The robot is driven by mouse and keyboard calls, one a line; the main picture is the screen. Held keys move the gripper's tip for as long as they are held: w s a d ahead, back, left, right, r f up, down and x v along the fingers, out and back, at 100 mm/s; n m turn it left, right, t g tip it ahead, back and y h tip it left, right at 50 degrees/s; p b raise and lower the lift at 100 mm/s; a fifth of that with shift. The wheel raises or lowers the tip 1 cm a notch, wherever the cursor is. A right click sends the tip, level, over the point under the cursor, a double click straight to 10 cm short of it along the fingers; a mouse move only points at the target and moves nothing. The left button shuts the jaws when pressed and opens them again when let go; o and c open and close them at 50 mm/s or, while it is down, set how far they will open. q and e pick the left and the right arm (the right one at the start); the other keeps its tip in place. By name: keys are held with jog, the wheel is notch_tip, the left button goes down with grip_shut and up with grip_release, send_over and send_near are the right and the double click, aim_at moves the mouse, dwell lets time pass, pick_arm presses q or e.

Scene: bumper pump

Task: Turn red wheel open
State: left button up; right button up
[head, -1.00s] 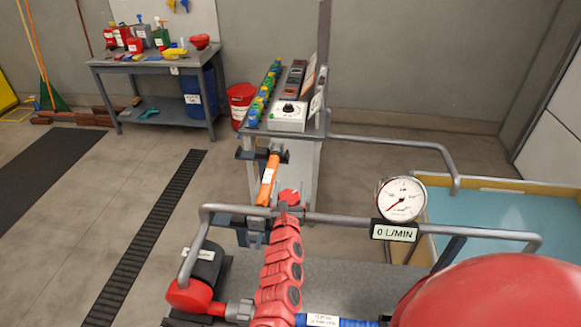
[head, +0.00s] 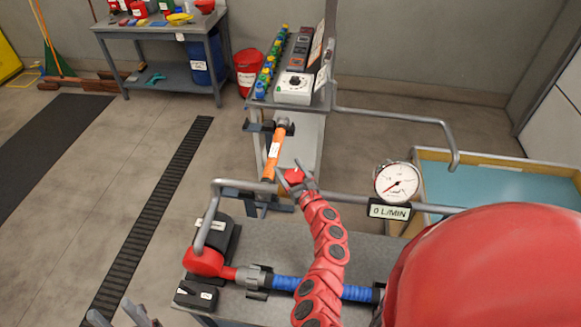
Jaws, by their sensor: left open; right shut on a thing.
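The red wheel (head: 294,176) sits on the grey pipe in the middle of the head view, partly hidden by gripper fingers. My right gripper (head: 293,174) reaches it at the end of the red segmented arm and is shut on it. My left gripper (head: 122,316) shows only at the bottom left edge, open and empty, away from the wheel. The round gauge (head: 398,181) stands on the pipe to the right, with a display (head: 390,211) reading 0 L/MIN.
An orange-handled tool (head: 274,152) hangs just behind the wheel. A control box (head: 295,87) tops the cart behind. A blue hose (head: 287,283) and red pump part (head: 203,262) lie in front. A blue-floored basin (head: 500,183) is at right.

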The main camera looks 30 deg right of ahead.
jog(key=shift+s+a+f+y, duration=0.1)
jog(key=shift+f+y, duration=0.2)
jog(key=shift+y, duration=0.1)
jog(key=o, duration=1.2)
jog(key=shift+s+r, duration=0.1)
jog(key=shift+r, duration=0.05)
jog(key=s+b, duration=0.6)
jog(key=s, duration=1.1)
jog(key=shift+s+d+b, duration=0.2)
jog(key=shift+b, duration=0.15)
